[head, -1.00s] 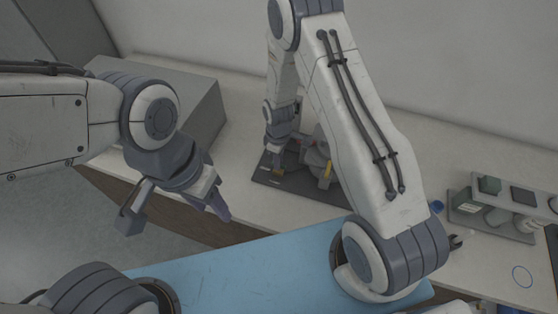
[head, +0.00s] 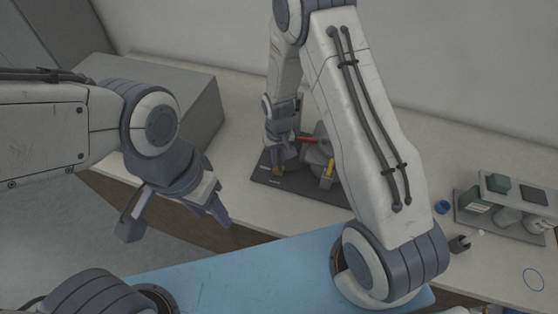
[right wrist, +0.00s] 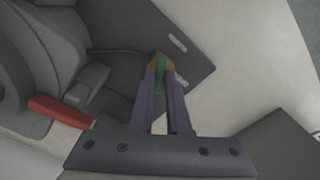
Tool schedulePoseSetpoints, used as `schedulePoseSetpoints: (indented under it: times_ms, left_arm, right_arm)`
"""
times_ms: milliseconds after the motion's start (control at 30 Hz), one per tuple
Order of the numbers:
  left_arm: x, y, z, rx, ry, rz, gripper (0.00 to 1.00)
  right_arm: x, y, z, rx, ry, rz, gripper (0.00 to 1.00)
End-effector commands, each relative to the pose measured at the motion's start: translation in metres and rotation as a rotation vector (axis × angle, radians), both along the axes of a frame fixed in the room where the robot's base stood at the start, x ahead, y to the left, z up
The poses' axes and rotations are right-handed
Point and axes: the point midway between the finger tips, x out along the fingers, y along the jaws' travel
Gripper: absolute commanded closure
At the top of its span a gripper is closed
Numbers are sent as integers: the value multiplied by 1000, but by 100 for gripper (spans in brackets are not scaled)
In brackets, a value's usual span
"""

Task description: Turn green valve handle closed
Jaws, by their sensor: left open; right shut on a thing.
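The green valve handle (right wrist: 160,72) shows in the right wrist view, between the fingertips of my right gripper (right wrist: 162,88). The fingers are shut on it, and brass-coloured parts (right wrist: 156,57) show at their tips. In the head view my right gripper (head: 282,158) is low over the left part of the press's dark base plate (head: 310,185); the green handle cannot be made out there. My left gripper (head: 217,210) is open and empty, left of the plate, over the table's front edge.
A red handle (right wrist: 60,111) lies left of my right gripper in the wrist view. A yellow handle (head: 329,168) stands on the press (head: 318,152). A grey box (head: 165,95) is at the back left. A fixture (head: 505,205) and a blue cap (head: 442,207) are at the right.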

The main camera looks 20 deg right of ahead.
Motion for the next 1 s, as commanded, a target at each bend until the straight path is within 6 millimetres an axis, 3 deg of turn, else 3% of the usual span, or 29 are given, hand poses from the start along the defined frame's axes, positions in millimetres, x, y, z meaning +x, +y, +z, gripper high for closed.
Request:
schedulePoseSetpoints:
  times_ms: [500, 1000]
  left_arm:
    - [0, 0, -13, 0, 0, -1, 50]
    - [0, 0, -16, 0, 0, -1, 50]
  right_arm:
    - [-2, 0, -1, -2, 5, -443, 100]
    - [-2, 0, 0, -3, 7, -618, 100]
